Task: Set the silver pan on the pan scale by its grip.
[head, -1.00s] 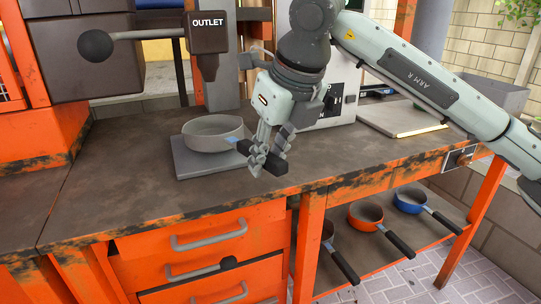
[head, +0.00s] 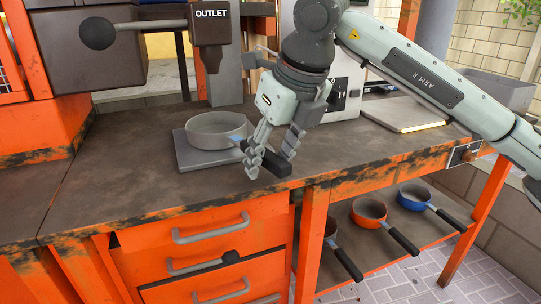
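The silver pan (head: 212,127) sits upright on the flat grey pan scale (head: 190,158), below the outlet. Its black grip (head: 276,168) sticks out to the right over the bench, past the scale's edge. My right gripper (head: 271,163) is at the grip, with its fingers spread open on either side of it. Whether a finger still touches the grip, I cannot tell. My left gripper is not in view.
The dark outlet block (head: 211,24) with its ball-ended lever (head: 97,33) hangs above the pan. An orange pan (head: 369,211) and a blue pan (head: 413,194) stand on the lower shelf. The bench's left part is clear.

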